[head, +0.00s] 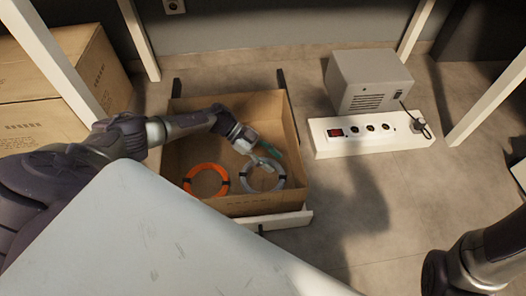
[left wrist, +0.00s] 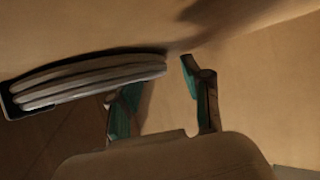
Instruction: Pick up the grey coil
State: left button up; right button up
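The grey coil (head: 262,187) lies in an open cardboard carton (head: 179,149), on the right of its floor, near the front wall. My left gripper (head: 268,160) reaches down into the carton at the far side of the coil's ring. In the left wrist view, the coil (left wrist: 85,82) shows as stacked grey strands with a dark band at its left end. The left gripper's teal-padded fingers (left wrist: 160,80) are apart, and the strands' right end comes up to the gap between them. I cannot tell whether they touch. My right gripper is not in view.
An orange coil (head: 206,180) lies left of the grey one in the carton. Closed cartons (head: 45,100) stand at the left. A grey box-shaped device (head: 366,82) and a white power strip (head: 365,134) are on the floor to the right. White table legs (head: 137,38) stand around.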

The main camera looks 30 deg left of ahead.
pick_arm(q)
grip_shut()
